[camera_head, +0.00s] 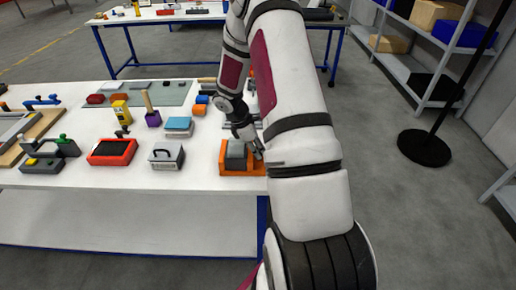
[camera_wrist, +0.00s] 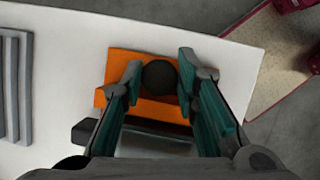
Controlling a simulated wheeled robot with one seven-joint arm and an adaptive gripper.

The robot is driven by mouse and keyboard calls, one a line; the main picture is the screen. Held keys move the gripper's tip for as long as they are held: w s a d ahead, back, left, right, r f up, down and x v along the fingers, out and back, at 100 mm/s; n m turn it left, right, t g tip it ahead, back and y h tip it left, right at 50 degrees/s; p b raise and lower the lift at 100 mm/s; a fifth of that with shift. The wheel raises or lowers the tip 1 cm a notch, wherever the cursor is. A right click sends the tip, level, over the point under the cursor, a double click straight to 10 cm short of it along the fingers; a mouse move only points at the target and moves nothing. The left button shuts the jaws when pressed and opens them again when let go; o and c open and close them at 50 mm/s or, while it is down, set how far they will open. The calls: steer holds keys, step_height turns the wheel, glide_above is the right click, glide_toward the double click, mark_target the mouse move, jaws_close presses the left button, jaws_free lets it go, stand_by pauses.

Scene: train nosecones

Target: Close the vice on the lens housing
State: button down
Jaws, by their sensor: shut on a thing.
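The orange vice (camera_head: 228,171) stands near the front right edge of the white table, with a grey block (camera_head: 236,150) in it. I cannot tell for sure whether this block is the lens housing or part of the vice. In the wrist view the vice's orange body (camera_wrist: 120,66) lies under my gripper (camera_wrist: 161,75). The fingers are on either side of a dark round knob (camera_wrist: 160,79) and shut on it. In the head view my gripper (camera_head: 257,149) is at the vice's right side. My arm and fingers hide part of the vice.
A grey box with a handle (camera_head: 167,156), a red tray (camera_head: 112,152) and a blue-topped block (camera_head: 179,126) stand left of the vice. A grey mat (camera_head: 170,93) lies behind. The table's front edge is close to the vice; floor is open to the right.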

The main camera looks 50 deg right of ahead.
steer(key=c, duration=1.3)
jaws_free()
steer(key=v, duration=1.2)
steer(key=shift+w+d, duration=0.1)
